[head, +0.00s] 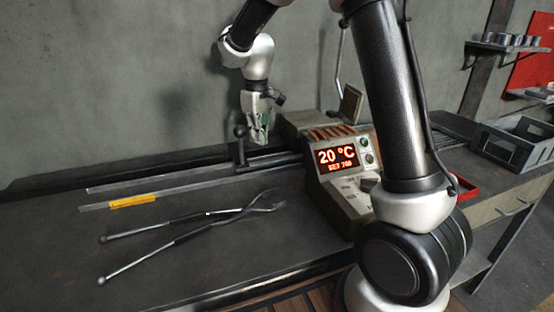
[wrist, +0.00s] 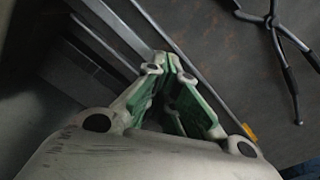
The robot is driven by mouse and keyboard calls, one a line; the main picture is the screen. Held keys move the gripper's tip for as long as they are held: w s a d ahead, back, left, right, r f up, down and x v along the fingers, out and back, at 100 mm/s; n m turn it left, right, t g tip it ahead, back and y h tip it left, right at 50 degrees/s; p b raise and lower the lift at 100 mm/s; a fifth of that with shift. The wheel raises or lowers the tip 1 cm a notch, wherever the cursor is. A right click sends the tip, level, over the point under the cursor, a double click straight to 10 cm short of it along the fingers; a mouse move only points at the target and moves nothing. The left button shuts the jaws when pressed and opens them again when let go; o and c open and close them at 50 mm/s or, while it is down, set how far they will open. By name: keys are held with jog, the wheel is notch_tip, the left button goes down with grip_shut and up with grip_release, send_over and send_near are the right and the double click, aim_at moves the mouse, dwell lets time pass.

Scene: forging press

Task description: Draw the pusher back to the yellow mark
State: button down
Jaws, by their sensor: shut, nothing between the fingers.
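The pusher (head: 240,150) is a dark upright handle with a round knob, standing on the rails in front of the furnace box. The yellow mark (head: 133,201) is a short band on the front rail, well left of the pusher. It also shows at the lower right of the wrist view (wrist: 250,132). My gripper (head: 262,138) hangs fingers down just right of the pusher's knob, on the furnace side, with a small gap in the picture. Its green-padded fingers meet at the tips in the wrist view (wrist: 170,60), with nothing between them. I cannot make out the pusher in the wrist view.
Long tongs (head: 190,225) lie on the bench in front of the rails. The furnace control box (head: 340,165), reading 20 °C, stands to the right. A grey crate (head: 515,145) is at the far right. A wall runs close behind the rails.

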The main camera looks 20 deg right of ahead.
jog(key=a+f, duration=0.2)
jog(key=a, duration=3.1)
jog(key=d+r, duration=0.3)
jog(key=r, duration=1)
dwell(0.5)
dwell(0.3)
